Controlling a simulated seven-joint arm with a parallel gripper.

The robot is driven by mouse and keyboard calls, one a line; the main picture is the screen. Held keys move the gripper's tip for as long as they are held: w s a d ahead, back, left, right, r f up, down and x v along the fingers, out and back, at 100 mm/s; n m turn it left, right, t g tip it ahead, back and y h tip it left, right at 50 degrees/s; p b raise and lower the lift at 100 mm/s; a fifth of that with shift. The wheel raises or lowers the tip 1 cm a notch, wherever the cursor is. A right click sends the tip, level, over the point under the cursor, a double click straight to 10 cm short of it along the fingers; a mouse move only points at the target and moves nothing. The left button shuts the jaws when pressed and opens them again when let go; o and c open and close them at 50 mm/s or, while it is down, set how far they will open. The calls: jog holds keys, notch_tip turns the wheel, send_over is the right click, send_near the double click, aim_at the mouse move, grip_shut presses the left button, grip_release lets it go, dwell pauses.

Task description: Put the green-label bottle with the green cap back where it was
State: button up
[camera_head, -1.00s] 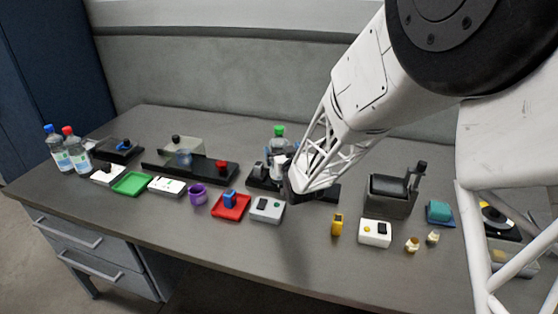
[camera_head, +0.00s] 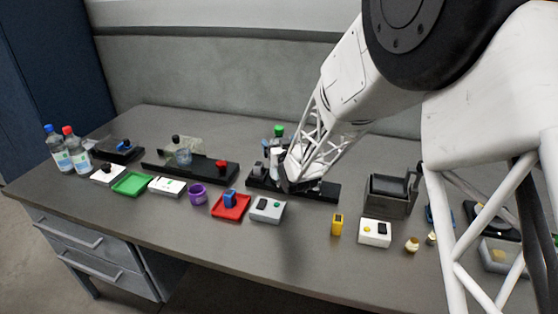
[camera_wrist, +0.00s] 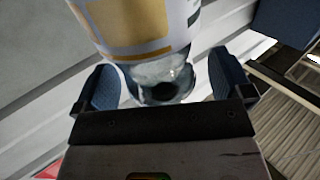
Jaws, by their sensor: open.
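The green-capped bottle (camera_head: 279,131) stands at the dark labeller base (camera_head: 325,190) in the middle of the table. Only its cap and upper part show in the head view; my arm hides much of the rest, and I cannot make out its label there. My gripper (camera_head: 290,187) is low over that base, beside the bottle. In the wrist view my gripper (camera_wrist: 165,88) is open, with a blue pad on each side of a clear bottle part (camera_wrist: 160,75). A white label with a yellow-tan block (camera_wrist: 135,25) shows above it; I see no green on it. Contact is unclear.
Blue-capped and red-capped bottles (camera_head: 70,140) stand at the far left. A green tray (camera_head: 131,184), a purple cup (camera_head: 197,192), a red tray (camera_head: 231,207) and a grey button box (camera_head: 267,209) line the front. A grey holder (camera_head: 390,194) stands to the right.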

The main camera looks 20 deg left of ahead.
aim_at(280, 135)
jog(key=shift+w+a, duration=0.25)
jog(key=shift+w, duration=0.1)
jog(key=shift+c, duration=0.3)
grip_shut()
dwell(0.5)
jog(key=shift+r, duration=0.25)
jog(key=shift+r, duration=1.35)
jog(key=shift+s+d+r, duration=0.1)
jog(key=shift+s+r, duration=0.1)
jog(key=shift+r, duration=0.1)
jog(key=a+r+v, duration=0.1)
jog(key=v, duration=1.4)
jog(key=shift+s+d+r, duration=0.15)
jog(key=shift+s+d, duration=0.05)
jog(key=shift+s, duration=0.35)
